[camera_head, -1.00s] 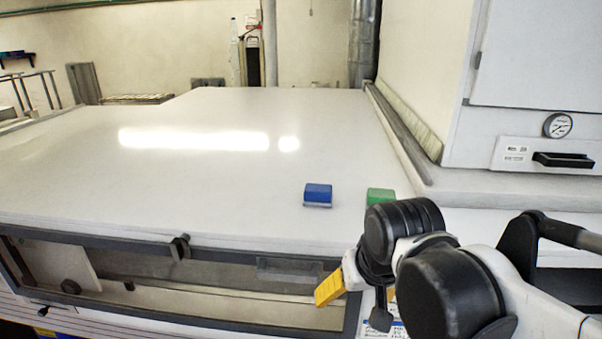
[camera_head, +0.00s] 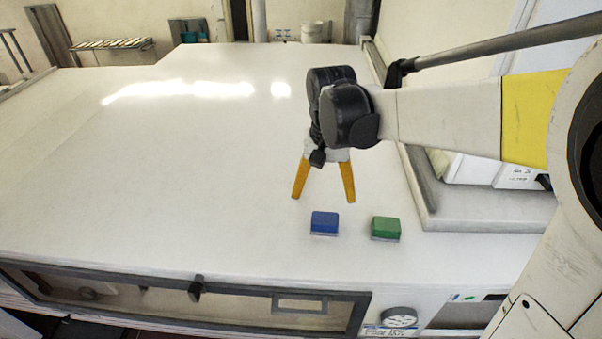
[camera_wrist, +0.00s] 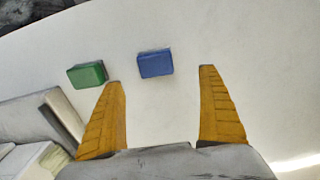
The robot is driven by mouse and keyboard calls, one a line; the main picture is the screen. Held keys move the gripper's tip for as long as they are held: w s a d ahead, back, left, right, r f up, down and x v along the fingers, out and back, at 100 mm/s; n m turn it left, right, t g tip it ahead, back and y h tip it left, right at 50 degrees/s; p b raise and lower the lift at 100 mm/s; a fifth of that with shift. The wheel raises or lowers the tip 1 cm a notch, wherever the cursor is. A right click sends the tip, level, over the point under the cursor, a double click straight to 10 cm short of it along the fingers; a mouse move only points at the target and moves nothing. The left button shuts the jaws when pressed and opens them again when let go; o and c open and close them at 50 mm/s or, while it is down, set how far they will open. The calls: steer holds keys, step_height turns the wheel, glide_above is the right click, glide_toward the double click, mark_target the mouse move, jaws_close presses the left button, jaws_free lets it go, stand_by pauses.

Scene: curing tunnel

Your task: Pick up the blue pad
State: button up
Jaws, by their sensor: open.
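The blue pad (camera_head: 324,223) is a small block with a pale base, lying on the white top surface near its front edge. In the wrist view the blue pad (camera_wrist: 155,64) lies beyond the fingertips, between their lines and nearer the left finger. My gripper (camera_head: 323,199) has two yellow fingers spread wide with nothing between them. In the head view it is just above the blue pad in the picture, apart from it. The wrist view also shows my gripper (camera_wrist: 160,75) open and empty.
A green pad (camera_head: 385,228) lies just right of the blue one, close to the left finger's line in the wrist view (camera_wrist: 87,75). A raised grey-edged ledge (camera_head: 470,205) stands to the right. The white surface (camera_head: 170,170) is clear to the left.

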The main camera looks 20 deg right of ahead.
mark_target(325, 218)
steer(key=f, duration=0.4)
steer(key=shift+s, duration=0.4)
steer(key=shift+w+f, duration=0.2)
steer(key=shift+f, duration=0.1)
steer(key=f, duration=0.4)
steer(key=shift+s+d+f+p, duration=0.1)
steer(key=shift+s+d+p, duration=0.05)
steer(key=shift+d+p, duration=0.25)
steer(key=shift+a+f, duration=0.1)
steer(key=shift+f, duration=0.3)
steer(key=shift+s+r, duration=0.1)
steer(key=shift+c, duration=1.3)
steer(key=c, duration=1.1)
